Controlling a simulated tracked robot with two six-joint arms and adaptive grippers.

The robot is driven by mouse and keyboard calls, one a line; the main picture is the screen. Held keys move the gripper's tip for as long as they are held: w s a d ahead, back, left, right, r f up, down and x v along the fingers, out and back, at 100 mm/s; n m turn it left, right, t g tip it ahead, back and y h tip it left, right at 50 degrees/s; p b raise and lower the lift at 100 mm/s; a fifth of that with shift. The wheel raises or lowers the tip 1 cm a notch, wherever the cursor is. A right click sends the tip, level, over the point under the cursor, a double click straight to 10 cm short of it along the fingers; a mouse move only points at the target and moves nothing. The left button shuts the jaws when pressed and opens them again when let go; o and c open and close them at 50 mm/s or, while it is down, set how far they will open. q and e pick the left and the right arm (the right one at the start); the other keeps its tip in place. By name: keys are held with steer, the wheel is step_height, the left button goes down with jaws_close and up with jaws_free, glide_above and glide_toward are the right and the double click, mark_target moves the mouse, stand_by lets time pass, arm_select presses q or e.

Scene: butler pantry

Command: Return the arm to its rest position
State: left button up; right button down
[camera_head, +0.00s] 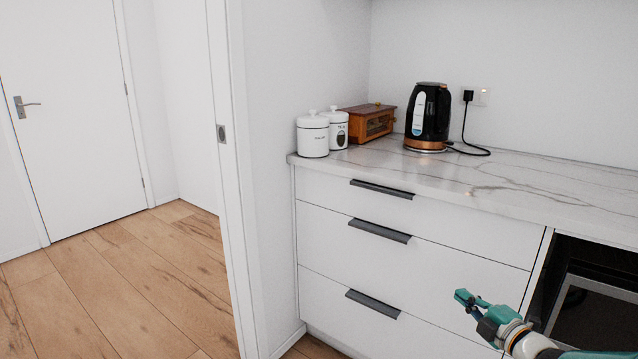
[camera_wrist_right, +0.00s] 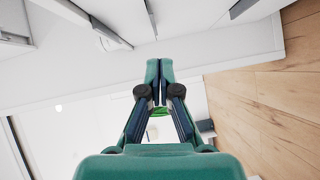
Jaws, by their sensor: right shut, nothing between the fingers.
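My right gripper (camera_head: 472,302) is at the lower right of the head view, in front of the white drawer fronts (camera_head: 420,290) and below the worktop. Its green fingers point left. In the right wrist view the fingertips of this gripper (camera_wrist_right: 159,72) are together, with nothing held between them. My left gripper is not in the head view.
A marble worktop (camera_head: 500,185) carries two white canisters (camera_head: 313,136), a wooden box (camera_head: 370,122) and a black kettle (camera_head: 428,115). Dark drawer handles (camera_head: 380,230) stick out. An open dark niche (camera_head: 590,300) is at the right. Wooden floor (camera_head: 120,290) is clear at the left.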

steer(key=s+a+f+m+g, duration=0.4)
steer(key=s+a+f, duration=0.1)
steer(key=a+f, duration=0.6)
steer(key=s+a+f+m+g, duration=0.3)
steer(key=s+a+f+m, duration=0.15)
steer(key=a+f, duration=0.65)
steer(key=s+a+f+m+g, duration=0.1)
steer(key=s+f+m+g, duration=0.4)
steer(key=s, duration=0.8)
steer(key=s+a+f+m+g, duration=0.2)
steer(key=s+f+m+g, duration=0.2)
steer(key=s+f+m, duration=0.65)
step_height(320, 180, up, 30)
steer(key=s+n+p, duration=0.2)
steer(key=p, duration=2.5)
steer(key=shift+s+n, duration=0.15)
steer(key=shift+n, duration=0.25)
steer(key=shift+f, duration=0.1)
